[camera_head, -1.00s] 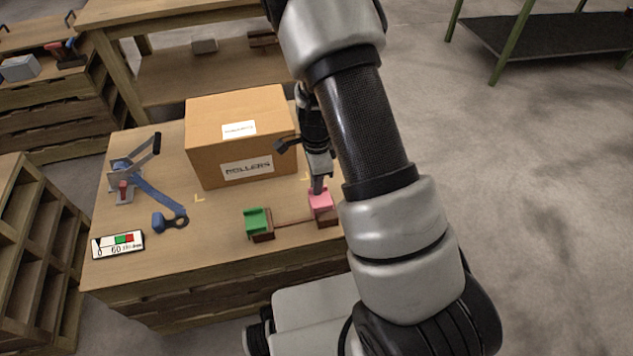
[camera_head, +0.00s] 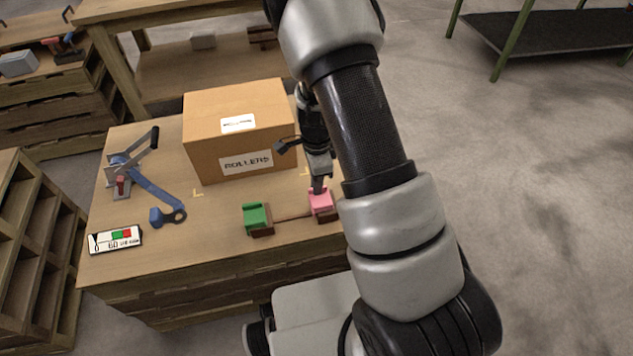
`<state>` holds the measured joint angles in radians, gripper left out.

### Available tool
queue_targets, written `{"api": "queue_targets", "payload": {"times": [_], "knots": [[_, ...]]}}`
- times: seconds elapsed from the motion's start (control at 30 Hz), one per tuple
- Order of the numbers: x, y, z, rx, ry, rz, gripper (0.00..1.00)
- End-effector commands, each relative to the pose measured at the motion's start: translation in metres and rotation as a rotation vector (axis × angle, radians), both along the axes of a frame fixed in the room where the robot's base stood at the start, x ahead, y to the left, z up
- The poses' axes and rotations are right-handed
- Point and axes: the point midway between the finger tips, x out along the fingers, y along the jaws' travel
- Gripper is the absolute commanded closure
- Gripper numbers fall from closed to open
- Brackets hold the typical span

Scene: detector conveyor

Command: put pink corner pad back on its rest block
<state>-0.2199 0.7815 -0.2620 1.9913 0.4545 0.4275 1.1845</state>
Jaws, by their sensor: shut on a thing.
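The pink corner pad (camera_head: 321,203) is at the right end of a low brown rest (camera_head: 292,217) on the wooden table. My gripper (camera_head: 319,188) points down from above and is shut on the pink pad. The pad is at the brown rest block (camera_head: 328,216) on the right; I cannot tell whether it sits fully on it or just above it. My arm hides the area just right of the block. A green corner pad (camera_head: 256,215) sits on the rest's left block (camera_head: 262,232).
A cardboard box (camera_head: 211,157) labelled ROLLERS stands behind the pads. A blue and grey clamp tool (camera_head: 150,190) and a white gauge card (camera_head: 115,240) lie at the left of the table (camera_head: 200,250). Bare tabletop lies between the card and the green pad.

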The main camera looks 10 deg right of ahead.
Motion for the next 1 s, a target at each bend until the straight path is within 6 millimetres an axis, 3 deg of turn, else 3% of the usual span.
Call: {"api": "queue_targets", "payload": {"times": [0.43,0.47,0.57,0.87,1.0], "knots": [[0.0,0.0,-0.012,0.0,0.0,0.0,1.0],[0.0,0.0,-0.011,0.0,-0.001,0.0,0.88],[0.0,0.0,-0.011,0.0,-0.001,0.0,0.71],[0.0,0.0,-0.009,0.0,-0.001,0.0,0.71],[0.001,0.0,0.004,-0.001,-0.003,0.001,0.71]]}}
